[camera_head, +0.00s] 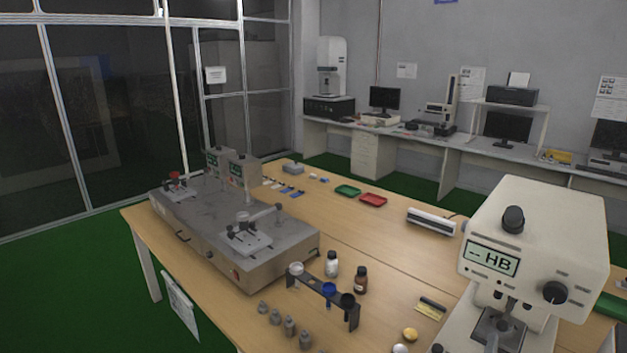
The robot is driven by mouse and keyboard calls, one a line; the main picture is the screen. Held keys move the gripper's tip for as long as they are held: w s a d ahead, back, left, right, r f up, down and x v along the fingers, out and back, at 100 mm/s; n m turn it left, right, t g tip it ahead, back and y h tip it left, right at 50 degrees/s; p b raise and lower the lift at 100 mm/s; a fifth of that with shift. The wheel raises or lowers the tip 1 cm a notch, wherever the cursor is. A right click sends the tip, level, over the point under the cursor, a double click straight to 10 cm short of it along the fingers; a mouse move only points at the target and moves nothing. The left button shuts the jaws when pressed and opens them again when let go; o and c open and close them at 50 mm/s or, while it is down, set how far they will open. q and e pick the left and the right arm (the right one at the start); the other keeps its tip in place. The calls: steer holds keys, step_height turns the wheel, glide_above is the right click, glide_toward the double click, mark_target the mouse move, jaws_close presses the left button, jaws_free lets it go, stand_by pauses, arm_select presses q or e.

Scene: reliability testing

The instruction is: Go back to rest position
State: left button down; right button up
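Neither of my grippers shows in the head view, and no part of my arms can be made out. A wooden table (385,225) stretches from the near middle to the right. A white hardness tester (548,235) with a display reading "HB" stands large at the near right. A grey metal machine box (275,262) with clamps and two small control units on top stands on the left part of the table.
A dark rack (322,289), a white bottle (332,264), a brown bottle (361,281) and several grey weights (290,327) stand near the front. A green tray (347,190) and a red tray (373,200) lie farther back. Green floor (60,285) is open at left.

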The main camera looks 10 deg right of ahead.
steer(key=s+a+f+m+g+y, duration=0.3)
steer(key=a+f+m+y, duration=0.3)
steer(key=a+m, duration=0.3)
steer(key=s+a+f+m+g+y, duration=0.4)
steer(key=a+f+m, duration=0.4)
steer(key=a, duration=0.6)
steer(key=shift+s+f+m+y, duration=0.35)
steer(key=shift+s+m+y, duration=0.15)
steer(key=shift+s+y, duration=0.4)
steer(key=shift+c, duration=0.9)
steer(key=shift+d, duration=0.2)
